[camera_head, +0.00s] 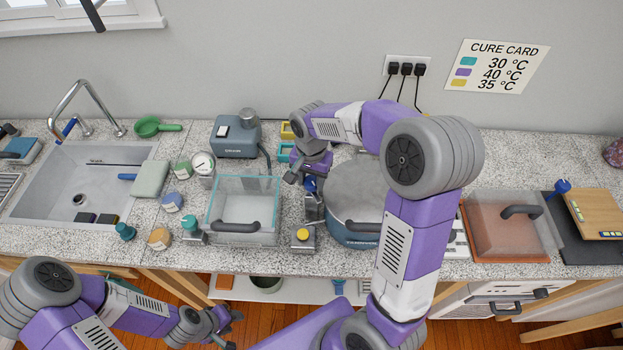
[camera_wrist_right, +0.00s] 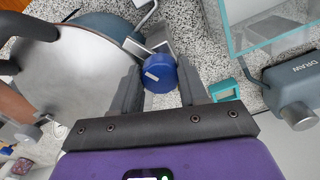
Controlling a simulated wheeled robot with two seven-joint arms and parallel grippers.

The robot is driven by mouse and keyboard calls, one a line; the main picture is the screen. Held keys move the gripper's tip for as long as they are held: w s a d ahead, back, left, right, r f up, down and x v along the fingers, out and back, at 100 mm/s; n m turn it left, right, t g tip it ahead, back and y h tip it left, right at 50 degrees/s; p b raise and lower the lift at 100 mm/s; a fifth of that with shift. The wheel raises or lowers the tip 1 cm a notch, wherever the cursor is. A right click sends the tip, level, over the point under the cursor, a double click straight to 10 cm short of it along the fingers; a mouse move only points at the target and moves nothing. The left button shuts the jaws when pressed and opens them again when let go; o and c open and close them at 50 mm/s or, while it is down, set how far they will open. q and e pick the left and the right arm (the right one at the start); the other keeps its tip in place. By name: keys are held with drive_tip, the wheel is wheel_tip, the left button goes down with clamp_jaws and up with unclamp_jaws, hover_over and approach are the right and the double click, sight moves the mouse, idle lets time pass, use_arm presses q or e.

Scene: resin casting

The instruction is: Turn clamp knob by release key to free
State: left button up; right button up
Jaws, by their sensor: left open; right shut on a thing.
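The blue clamp knob (camera_wrist_right: 160,73) sits between the two fingers of my right gripper (camera_wrist_right: 160,88), which is shut on it. The metal clamp bracket (camera_wrist_right: 147,46) shows behind the knob, beside the rim of the round pot. In the head view the blue knob (camera_head: 309,184) is partly hidden under my right gripper (camera_head: 303,180), at the left side of the pot (camera_head: 352,232) with its grey lid. My left gripper (camera_head: 228,326) is open and empty, low in front of the counter edge. I cannot make out a release key for certain.
A clear lidded box (camera_head: 242,236) stands left of the pot, with a grey-blue pump (camera_head: 235,136) behind it. A grey block with a yellow top (camera_head: 303,238) stands near the front edge. The sink (camera_head: 85,185) is far left. My right arm covers part of the pot.

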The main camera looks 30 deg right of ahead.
sight(311, 181)
drive_tip(key=m, duration=0.5)
drive_tip(key=shift+m, duration=0.3)
idle(0.4)
drive_tip(key=o, duration=1.1)
drive_tip(key=shift+c, duration=0.2)
wheel_tip(311, 181, up, 8)
drive_tip(key=shift+f+p, duration=0.15)
drive_tip(key=shift+p, duration=0.6)
